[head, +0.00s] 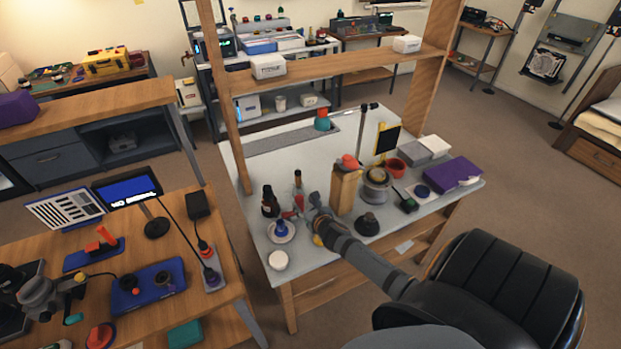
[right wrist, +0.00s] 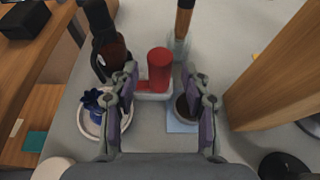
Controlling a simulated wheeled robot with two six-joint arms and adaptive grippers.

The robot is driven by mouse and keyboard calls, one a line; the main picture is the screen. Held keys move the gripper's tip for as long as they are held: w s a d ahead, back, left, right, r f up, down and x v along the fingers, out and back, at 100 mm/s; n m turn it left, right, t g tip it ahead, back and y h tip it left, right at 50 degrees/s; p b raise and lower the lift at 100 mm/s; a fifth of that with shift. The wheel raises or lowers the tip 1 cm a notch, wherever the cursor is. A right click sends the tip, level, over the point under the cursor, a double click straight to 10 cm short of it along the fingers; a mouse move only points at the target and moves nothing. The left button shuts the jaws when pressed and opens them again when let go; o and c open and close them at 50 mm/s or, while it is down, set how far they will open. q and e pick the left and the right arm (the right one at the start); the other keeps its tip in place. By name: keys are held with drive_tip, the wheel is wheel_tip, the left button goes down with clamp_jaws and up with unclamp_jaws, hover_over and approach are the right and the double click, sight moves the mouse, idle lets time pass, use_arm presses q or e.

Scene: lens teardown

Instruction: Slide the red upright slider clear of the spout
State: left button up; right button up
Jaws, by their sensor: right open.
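A red upright cylinder (right wrist: 160,68), which looks like the red slider, stands on a pale block in the right wrist view. It also shows as a small red shape (head: 299,201) in the head view. My right gripper (right wrist: 163,88) is open, with one finger on each side of the cylinder's near side and nothing held. In the head view the right gripper (head: 313,206) is low over the pale table, just right of the red shape. I cannot make out the spout for certain.
A dark bottle (right wrist: 110,45) and a white dish with a blue knob (right wrist: 92,110) stand left of the gripper. A small dark cup (right wrist: 187,108) is by the right finger. A wooden post (right wrist: 275,75) rises at right. An orange-handled tool (right wrist: 184,20) stands behind.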

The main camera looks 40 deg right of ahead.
drive_tip(key=v, duration=0.7)
